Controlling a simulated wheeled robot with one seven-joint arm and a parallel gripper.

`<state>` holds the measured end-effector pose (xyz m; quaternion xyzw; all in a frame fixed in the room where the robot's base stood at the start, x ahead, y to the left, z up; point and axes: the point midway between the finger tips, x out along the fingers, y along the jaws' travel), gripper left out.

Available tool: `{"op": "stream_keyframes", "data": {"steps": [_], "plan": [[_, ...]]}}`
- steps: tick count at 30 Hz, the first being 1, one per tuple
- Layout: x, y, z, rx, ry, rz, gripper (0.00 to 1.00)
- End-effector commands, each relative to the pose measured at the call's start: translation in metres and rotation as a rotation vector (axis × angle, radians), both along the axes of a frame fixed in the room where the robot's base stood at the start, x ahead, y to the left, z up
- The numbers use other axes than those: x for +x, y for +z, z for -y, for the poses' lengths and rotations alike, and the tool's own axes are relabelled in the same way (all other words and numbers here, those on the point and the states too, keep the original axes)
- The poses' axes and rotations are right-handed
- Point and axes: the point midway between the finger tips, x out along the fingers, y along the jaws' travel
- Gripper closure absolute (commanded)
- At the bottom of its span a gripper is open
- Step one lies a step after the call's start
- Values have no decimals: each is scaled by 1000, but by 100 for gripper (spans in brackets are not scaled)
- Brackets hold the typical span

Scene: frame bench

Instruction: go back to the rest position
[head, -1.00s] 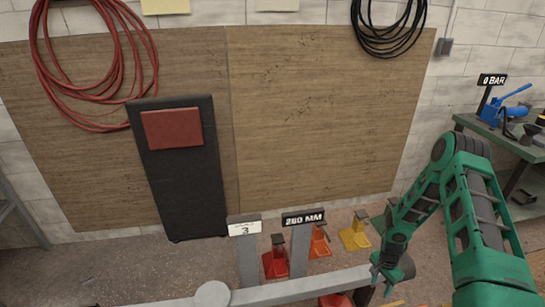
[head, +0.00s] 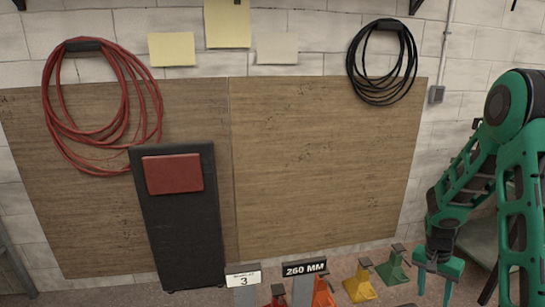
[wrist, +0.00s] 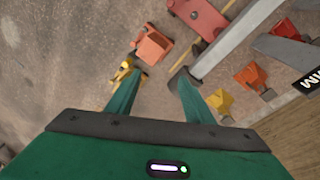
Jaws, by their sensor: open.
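My gripper (head: 434,283) is at the lower right of the head view, hanging below my green arm with its fingers pointing down. The wrist view shows its two green fingers (wrist: 153,92) spread apart. Nothing is between them. The fingers are above the floor, and a yellow stand (wrist: 123,73) shows near the left fingertip. I cannot tell how far below it is.
Red, orange, yellow (head: 360,283) and green (head: 393,267) stands are on the floor. A grey frame beam (wrist: 238,45) runs near the right finger. A sign reading 260 MM (head: 304,268) and a black padded board (head: 182,235) stand before the wall.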

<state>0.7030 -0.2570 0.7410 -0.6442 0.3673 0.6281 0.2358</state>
Motion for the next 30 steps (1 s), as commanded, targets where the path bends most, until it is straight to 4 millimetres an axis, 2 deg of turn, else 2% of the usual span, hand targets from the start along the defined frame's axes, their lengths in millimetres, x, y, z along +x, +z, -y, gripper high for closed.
{"op": "stream_keyframes", "data": {"steps": [1, 6, 15, 24, 30], "plan": [[-6, 16, 0, -2, 10, 2, 52], [-30, 60, -1, -1, 41, -6, 52], [-82, 127, -9, 16, 96, -16, 52], [-140, 178, -25, 51, 152, -15, 52], [-181, 203, -39, 85, 194, -8, 52]]}}
